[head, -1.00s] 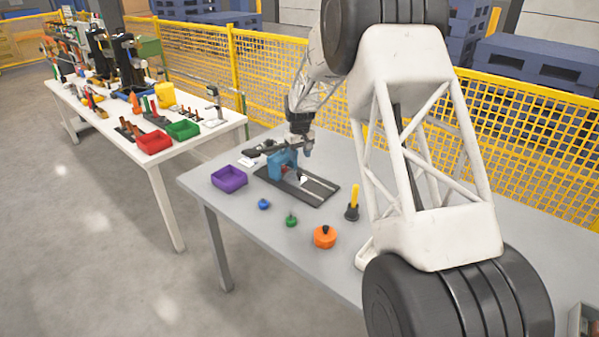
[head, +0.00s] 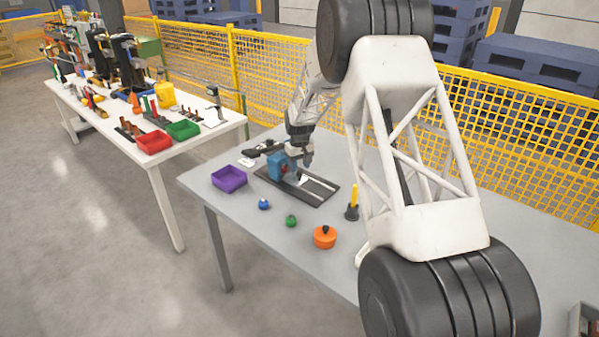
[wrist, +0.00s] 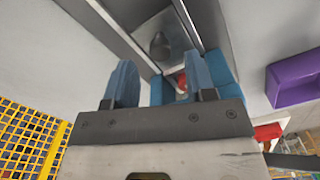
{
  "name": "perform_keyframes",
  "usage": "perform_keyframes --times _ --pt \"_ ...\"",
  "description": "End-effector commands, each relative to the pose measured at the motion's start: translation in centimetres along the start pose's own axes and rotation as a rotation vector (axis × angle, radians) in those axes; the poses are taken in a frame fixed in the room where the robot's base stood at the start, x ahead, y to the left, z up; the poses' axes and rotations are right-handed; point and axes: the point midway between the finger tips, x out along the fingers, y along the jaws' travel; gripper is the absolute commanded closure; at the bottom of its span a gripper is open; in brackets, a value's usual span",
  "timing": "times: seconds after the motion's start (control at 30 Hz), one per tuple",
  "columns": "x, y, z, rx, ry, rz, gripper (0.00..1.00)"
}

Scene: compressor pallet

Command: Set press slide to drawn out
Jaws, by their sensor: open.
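The press slide unit is a dark base plate with two pale rails (head: 320,186) on the grey table. A blue block (head: 277,166) stands at its left end. The blue body (wrist: 221,68) also shows in the wrist view, with a small red part (wrist: 181,82) beside it. My gripper (head: 304,164) is just right of the blue block, over the rails. In the wrist view my gripper (wrist: 160,65) is open, its two blue fingers apart. A grey rounded part (wrist: 160,45) shows between and beyond the fingertips; I cannot tell whether they touch anything.
A purple bin (head: 229,179) stands left of the unit. A blue knob (head: 264,204), a green knob (head: 291,221) and an orange round part (head: 325,237) lie in front. A yellow-handled tool (head: 353,203) stands to the right. Yellow mesh fencing (head: 520,115) runs behind the table.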

Motion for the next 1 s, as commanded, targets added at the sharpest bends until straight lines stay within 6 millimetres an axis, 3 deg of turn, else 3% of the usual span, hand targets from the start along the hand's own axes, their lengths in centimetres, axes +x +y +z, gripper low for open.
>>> perform_keyframes --times 0.3,0.67,1.0 --pt "2.8 0.0 0.0 0.000 0.000 0.000 0.50" --pt "3.0 0.0 0.0 0.000 0.000 0.000 0.50" --pt "3.0 0.0 0.0 0.000 0.001 0.000 1.00"
